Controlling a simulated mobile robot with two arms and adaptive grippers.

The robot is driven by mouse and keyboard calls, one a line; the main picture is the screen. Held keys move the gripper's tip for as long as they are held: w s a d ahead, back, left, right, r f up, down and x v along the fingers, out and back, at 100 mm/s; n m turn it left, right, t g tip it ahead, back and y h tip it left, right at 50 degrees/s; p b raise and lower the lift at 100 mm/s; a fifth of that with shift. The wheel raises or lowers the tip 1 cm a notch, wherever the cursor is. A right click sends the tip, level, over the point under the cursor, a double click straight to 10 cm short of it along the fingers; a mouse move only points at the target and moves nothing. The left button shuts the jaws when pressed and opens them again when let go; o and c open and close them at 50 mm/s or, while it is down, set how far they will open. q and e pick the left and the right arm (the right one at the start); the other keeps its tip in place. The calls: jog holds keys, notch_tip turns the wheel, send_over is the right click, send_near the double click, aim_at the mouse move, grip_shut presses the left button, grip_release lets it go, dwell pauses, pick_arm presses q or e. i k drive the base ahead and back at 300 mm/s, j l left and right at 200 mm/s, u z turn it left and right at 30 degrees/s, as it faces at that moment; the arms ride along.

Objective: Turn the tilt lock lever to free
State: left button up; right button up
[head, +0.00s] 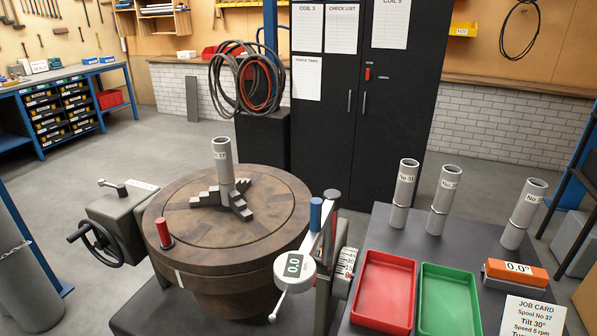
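Neither of my grippers is in view. A round brown turntable (180,205) lies level on a grey base, with a grey spool (224,172) marked 37 upright in its stepped jaws (238,205). A short lever (117,187) with a small label plate sits on the grey box at the left. A red-handled post (164,234) stands near the turntable's left front rim. At the right front are a blue handle (315,214), a dark handle (331,204) and a dial (293,265) reading 0.0 with a thin rod below. I cannot tell which is the tilt lock lever.
A grey bench (432,248) at the right holds several spools, a red tray (384,290), a green tray (448,300), an orange level (515,272) reading 0.0° and a job card (532,316). A black handwheel (94,246) juts out at the left. The floor behind left is clear.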

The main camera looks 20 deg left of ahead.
aim_at(122, 192)
jog(key=u, duration=1.7)
jog(key=i+j, duration=0.2)
jog(key=j, duration=0.15)
jog(key=i+j, duration=0.2)
jog(key=j+u, duration=0.05)
jog(key=j, duration=0.05)
